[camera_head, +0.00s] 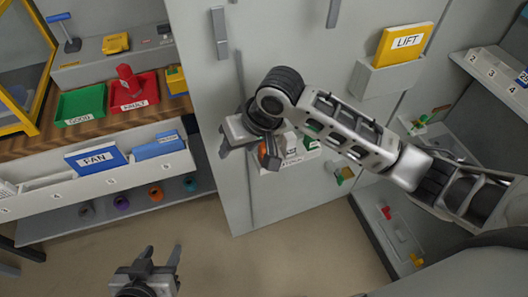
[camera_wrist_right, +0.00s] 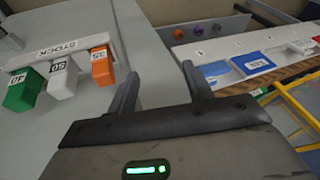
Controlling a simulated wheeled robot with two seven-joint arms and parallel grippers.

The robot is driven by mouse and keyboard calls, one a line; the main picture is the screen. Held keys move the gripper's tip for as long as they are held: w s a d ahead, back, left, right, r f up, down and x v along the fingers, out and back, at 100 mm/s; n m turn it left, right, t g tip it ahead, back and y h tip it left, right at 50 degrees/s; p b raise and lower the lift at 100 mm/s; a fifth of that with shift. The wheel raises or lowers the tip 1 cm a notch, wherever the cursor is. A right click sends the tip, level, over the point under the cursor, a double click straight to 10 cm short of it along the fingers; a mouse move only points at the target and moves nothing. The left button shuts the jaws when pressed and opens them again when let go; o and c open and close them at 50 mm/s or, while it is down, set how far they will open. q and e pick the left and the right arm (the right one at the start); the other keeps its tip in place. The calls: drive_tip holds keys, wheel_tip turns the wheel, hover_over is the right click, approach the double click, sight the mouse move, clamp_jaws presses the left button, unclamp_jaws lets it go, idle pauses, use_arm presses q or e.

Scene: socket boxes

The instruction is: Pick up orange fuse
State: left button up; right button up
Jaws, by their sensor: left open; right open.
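The orange fuse (camera_wrist_right: 102,66), marked 35, sits in the white STOCK rack (camera_wrist_right: 70,47) on the grey cabinet. Beside it are a white fuse (camera_wrist_right: 62,77) marked 50 and a green fuse (camera_wrist_right: 22,90) marked 40. In the head view the orange fuse (camera_head: 263,152) is partly hidden by my right gripper (camera_head: 247,152). My right gripper also shows in the right wrist view (camera_wrist_right: 161,88); it is open and empty, with one finger close beside the orange fuse. My left gripper (camera_head: 161,258) is open and empty, low over the floor.
At left, a wooden bench holds a green tray (camera_head: 80,104) and a red tray (camera_head: 134,92). A white shelf with blue FAN boxes (camera_head: 96,160) stands below. A yellow LIFT binder (camera_head: 405,44) sits in a holder on the cabinet. Open compartments lie at right.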

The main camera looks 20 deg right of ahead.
sight(265, 143)
drive_tip(key=w+d+r+m+g+h, duration=0.1)
drive_tip(key=w+d+r+h, duration=0.1)
drive_tip(key=d+r+h, duration=0.35)
drive_tip(key=shift+m+y, duration=0.3)
drive_tip(key=shift+y, duration=0.65)
drive_tip(key=f, duration=0.2)
drive_tip(key=w+f, duration=0.1)
drive_tip(key=f, duration=0.2)
drive_tip(key=d+f, duration=0.1)
drive_tip(key=f, duration=0.2)
drive_tip(key=shift+w+f+b, duration=0.25)
drive_tip(key=shift+w+b, duration=0.05)
drive_tip(key=shift+w+f, duration=0.15)
drive_tip(key=shift+f, duration=1.2)
drive_tip(key=shift+w+f, duration=0.1)
drive_tip(key=shift+f, duration=1.2)
drive_tip(key=c, duration=1)
